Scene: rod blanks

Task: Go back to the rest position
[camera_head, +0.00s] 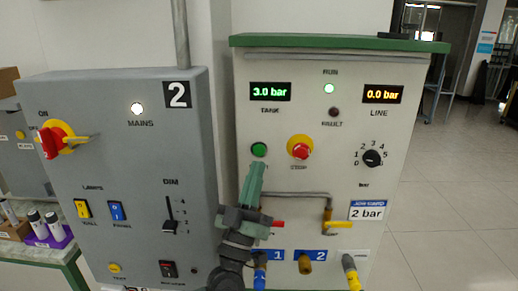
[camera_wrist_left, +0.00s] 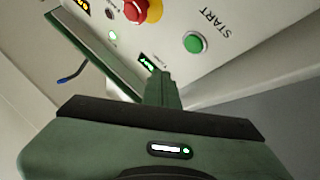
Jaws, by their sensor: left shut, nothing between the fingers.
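My left gripper (camera_head: 256,168) is shut and empty, a green tool pointing up in front of the light panel, just below the green start button (camera_head: 259,149). In the left wrist view its closed fingers (camera_wrist_left: 163,78) point towards the panel, with the green button (camera_wrist_left: 194,43) to their right and the red stop knob (camera_wrist_left: 147,10) above. I cannot tell whether the fingertips touch the panel. My right gripper is in neither view.
The light panel (camera_head: 300,215) reads 3.0 bar tank and 0.0 bar line, with the run lamp (camera_head: 329,88) lit green. Pipes, a yellow valve handle (camera_head: 341,224) and hose ports lie below. A grey mains box (camera_head: 140,215) stands left. Open floor (camera_head: 455,200) lies right.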

